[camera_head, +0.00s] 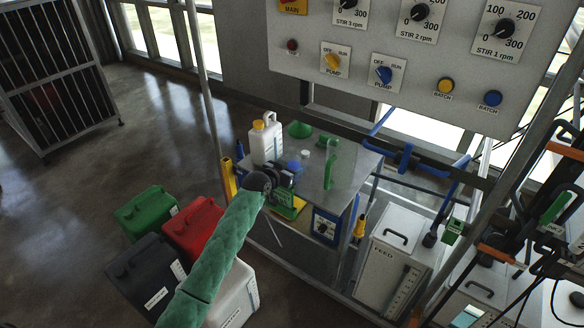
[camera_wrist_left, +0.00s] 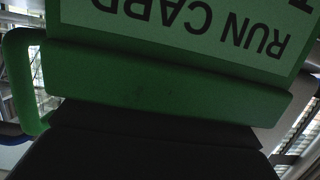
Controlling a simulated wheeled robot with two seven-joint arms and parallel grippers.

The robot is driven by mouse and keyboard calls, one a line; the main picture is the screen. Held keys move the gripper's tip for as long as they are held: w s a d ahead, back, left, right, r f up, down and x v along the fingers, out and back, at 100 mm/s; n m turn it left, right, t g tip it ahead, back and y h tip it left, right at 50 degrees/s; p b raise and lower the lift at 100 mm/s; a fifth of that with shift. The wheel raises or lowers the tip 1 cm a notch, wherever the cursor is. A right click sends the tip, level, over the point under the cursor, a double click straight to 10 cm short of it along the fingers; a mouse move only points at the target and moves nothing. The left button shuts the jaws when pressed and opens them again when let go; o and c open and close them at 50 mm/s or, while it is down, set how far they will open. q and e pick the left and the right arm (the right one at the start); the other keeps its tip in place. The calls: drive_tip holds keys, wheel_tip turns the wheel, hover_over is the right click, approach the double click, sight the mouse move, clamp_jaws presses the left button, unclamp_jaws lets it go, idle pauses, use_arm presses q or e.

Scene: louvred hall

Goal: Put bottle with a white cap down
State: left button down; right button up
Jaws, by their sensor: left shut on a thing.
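My left arm's green sleeve reaches up to the work table. In the left wrist view, a green holder (camera_wrist_left: 170,85) with an upside-down "RUN CARD" label fills the upper part. A dark shape covers the bottom and no bottle shows there. My right gripper is not in view.
A white jug (camera_head: 266,142) with a yellow cap stands at the table's back left. Green items (camera_head: 300,130) lie at the back, and a green upright frame (camera_head: 331,170) stands to the right. Green, red and dark canisters (camera_head: 192,226) stand on the floor. A control panel (camera_head: 420,60) hangs above.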

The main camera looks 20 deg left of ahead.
use_arm(q)
drive_tip(key=c, duration=0.6)
unclamp_jaws()
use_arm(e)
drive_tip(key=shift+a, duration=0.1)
use_arm(q)
drive_tip(key=shift+r, duration=0.2)
drive_tip(key=shift+s+a, duration=0.15)
drive_tip(key=shift+s, duration=0.2)
drive_tip(key=b+v, duration=0.3)
drive_tip(key=v, duration=0.8)
drive_tip(key=s+d+f+n+g+y, duration=0.15)
drive_tip(key=s+d+f+g, duration=0.3)
drive_tip(key=s+f, duration=1)
drive_tip(key=s+d+f+g+y, duration=0.25)
drive_tip(key=s+f+g, duration=0.25)
drive_tip(key=s+f, duration=1)
drive_tip(key=s+d+f+g, duration=0.1)
drive_tip(key=s, duration=0.6)
drive_tip(key=s+d+f+g, duration=0.1)
drive_tip(key=s+f+g, duration=0.1)
drive_tip(key=s, duration=0.4)
drive_tip(key=shift+s+d, duration=0.35)
drive_tip(key=shift+s, duration=0.05)
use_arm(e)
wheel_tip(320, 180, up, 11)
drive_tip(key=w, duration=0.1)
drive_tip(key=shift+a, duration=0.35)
